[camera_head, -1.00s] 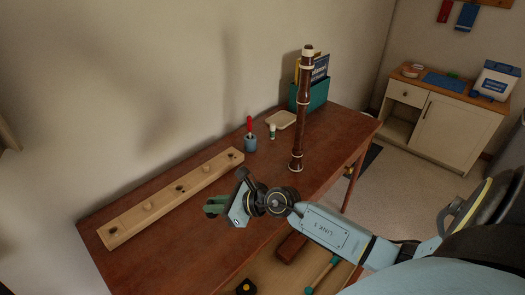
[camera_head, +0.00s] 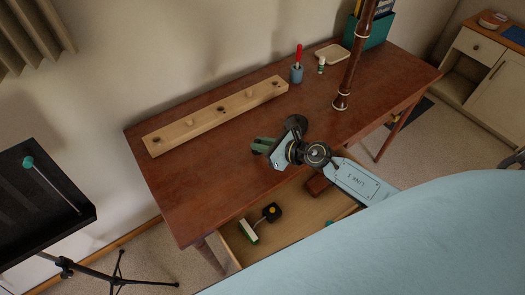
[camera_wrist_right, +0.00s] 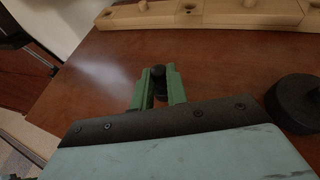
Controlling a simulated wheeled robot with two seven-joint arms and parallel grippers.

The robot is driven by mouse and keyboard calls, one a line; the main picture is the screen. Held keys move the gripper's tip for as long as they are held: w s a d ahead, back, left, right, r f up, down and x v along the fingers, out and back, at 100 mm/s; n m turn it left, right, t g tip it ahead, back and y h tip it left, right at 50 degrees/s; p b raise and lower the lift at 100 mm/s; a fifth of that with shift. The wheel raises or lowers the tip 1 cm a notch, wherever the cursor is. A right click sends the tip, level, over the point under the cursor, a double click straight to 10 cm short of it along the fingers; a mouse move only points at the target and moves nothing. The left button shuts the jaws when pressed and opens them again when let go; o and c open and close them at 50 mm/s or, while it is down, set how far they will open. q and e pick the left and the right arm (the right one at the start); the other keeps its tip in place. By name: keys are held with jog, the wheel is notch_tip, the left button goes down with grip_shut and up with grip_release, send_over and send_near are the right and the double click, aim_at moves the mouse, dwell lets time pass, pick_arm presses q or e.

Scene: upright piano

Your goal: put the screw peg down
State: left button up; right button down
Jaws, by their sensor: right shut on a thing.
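My right gripper (camera_head: 263,145) is over the middle of the brown table (camera_head: 205,170), in front of the wooden board. Its green fingers, seen in the right wrist view (camera_wrist_right: 159,83), are shut on a small dark round-ended piece, the screw peg (camera_wrist_right: 158,72). Most of the peg is hidden between the fingers, and I cannot tell if it touches the tabletop. The long wooden board (camera_head: 216,114) has several dark holes and light pegs; its edge also shows at the top of the wrist view (camera_wrist_right: 225,13). My left gripper is out of view.
A dark brown woodwind (camera_head: 354,62) stands upright on the right. A blue cup (camera_head: 297,73) with a red-handled tool, a small bottle (camera_head: 321,65) and a cream tray (camera_head: 332,53) are behind. An open drawer (camera_head: 290,221) sticks out in front. The table's left part is clear.

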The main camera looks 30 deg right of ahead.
jog(key=shift+f+b, duration=0.65)
jog(key=shift+f, duration=0.75)
jog(key=shift+f, duration=0.1)
jog(key=shift+f, duration=0.15)
jog(key=c, duration=1.4)
grip_release()
jog(key=shift+r, duration=0.25)
jog(key=v, duration=1)
jog(key=shift+s+d+p, duration=0.15)
jog(key=shift+s+p, duration=0.1)
jog(key=shift+p, duration=0.15)
jog(key=shift+s+d+r, duration=0.3)
jog(key=shift+s+r, duration=0.05)
jog(key=shift+s, duration=0.2)
